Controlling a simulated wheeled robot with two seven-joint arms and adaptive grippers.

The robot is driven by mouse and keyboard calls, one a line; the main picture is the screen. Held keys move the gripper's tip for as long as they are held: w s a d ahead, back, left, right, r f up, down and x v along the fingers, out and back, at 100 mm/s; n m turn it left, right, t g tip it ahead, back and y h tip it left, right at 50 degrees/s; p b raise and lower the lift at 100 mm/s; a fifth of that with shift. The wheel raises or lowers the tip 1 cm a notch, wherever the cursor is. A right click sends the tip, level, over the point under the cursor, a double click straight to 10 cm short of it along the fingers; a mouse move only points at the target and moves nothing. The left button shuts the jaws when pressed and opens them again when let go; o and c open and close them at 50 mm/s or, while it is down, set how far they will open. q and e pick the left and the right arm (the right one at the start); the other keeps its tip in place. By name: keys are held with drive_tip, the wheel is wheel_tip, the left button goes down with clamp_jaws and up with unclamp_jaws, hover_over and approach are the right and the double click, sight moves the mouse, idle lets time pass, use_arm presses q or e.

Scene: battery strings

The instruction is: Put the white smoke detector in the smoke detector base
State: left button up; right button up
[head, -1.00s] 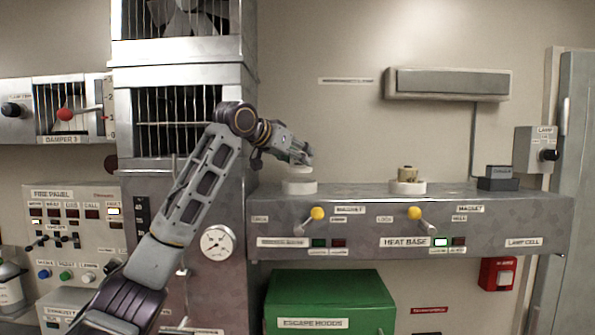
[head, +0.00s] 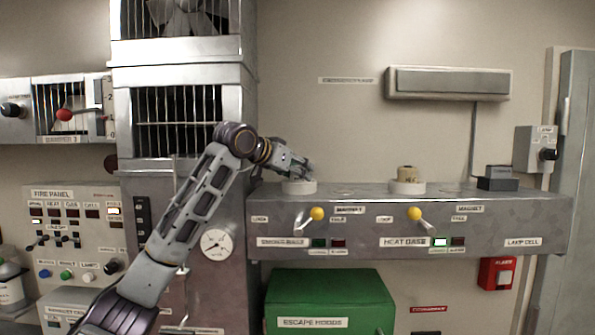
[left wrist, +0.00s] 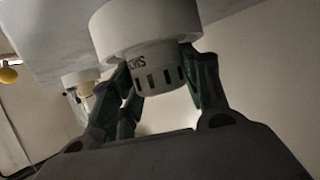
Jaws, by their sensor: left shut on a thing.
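The white smoke detector (left wrist: 155,74), with dark slots and partly readable lettering, is between the fingers of my left gripper (left wrist: 163,92) in the left wrist view. It meets the white round smoke detector base (left wrist: 140,28), with its far end inside or against the base; how deep I cannot tell. In the head view the left gripper (head: 299,170) is low over the base (head: 299,188) on the left of the grey shelf, and its fingers hide the detector. My left gripper is shut on the detector. My right gripper is not in view.
A tan detector (head: 407,174) sits in the heat base (head: 407,188) to the right. Yellow-knobbed levers (head: 317,214) stick out from the front of the grey shelf (head: 360,215). A dark block (head: 497,178) stands at the right end. A green box (head: 328,300) is below.

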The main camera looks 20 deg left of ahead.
use_arm(q)
drive_tip(key=shift+f, duration=0.15)
drive_tip(key=o, duration=1)
drive_tip(key=shift+o, duration=0.2)
drive_tip(key=shift+s+a+r, duration=0.2)
drive_tip(key=shift+s+r, duration=0.1)
drive_tip(key=shift+s, duration=0.1)
drive_tip(key=b+v, duration=0.3)
drive_tip(key=v, duration=0.8)
drive_tip(key=shift+b, duration=0.35)
